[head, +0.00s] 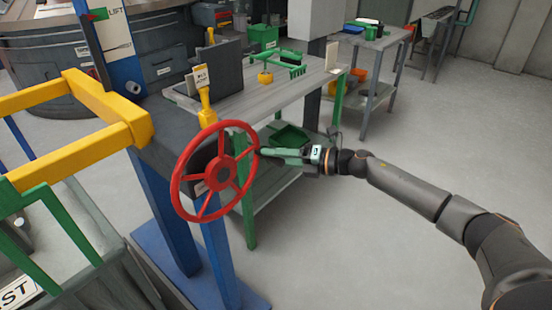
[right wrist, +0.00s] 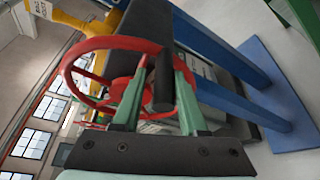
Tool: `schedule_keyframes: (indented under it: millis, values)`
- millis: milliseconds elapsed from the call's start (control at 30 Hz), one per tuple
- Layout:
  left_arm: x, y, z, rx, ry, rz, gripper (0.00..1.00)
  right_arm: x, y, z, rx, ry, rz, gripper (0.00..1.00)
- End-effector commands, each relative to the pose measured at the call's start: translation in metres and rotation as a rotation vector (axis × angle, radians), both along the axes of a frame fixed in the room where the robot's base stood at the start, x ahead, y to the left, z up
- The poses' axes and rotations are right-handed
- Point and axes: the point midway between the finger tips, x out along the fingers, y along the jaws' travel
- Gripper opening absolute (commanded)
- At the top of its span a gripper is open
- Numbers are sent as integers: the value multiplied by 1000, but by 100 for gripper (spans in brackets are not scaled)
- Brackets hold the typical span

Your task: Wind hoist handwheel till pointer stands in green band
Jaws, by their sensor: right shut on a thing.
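The red spoked handwheel (head: 218,170) stands upright on the side of a dark housing; it also shows in the right wrist view (right wrist: 108,48). A dark cylindrical handle (right wrist: 163,85) sticks out from its rim. My right gripper (head: 262,152) is at the right side of the rim, shut on this handle, with its green fingers (right wrist: 158,92) on either side of it. In the head view the gripper hides the handle. A blue post with a white plate (head: 122,48) rises at upper left and has a small green patch (head: 98,14). I cannot make out a pointer. My left gripper is not in view.
A yellow lever with a tag (head: 206,106) stands just above the wheel. Yellow beams (head: 105,100) and a green frame are at left. A grey workbench (head: 265,97) with a green bin below is behind the gripper. The floor at right is clear.

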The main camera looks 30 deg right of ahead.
Motion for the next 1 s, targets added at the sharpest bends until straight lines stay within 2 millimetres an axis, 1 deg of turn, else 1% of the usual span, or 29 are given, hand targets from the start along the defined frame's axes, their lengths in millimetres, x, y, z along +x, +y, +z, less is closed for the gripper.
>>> schedule_keyframes:
  millis: [33, 200, 467, 567, 667, 1000]
  values:
    - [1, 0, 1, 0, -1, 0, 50, 1, 1, 6, 5, -11, 2, 40]
    - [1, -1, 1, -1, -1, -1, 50, 1, 1, 4, 2, -8, 2, 59]
    - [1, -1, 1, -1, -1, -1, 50, 0, 0, 0, -4, -2, 0, 59]
    - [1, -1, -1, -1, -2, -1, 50, -5, -5, -1, -3, 1, -1, 59]
    - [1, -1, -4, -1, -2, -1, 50, -14, -14, -1, -7, 1, -2, 59]
    - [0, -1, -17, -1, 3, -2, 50, -59, -54, 10, -6, 2, 0, 59]
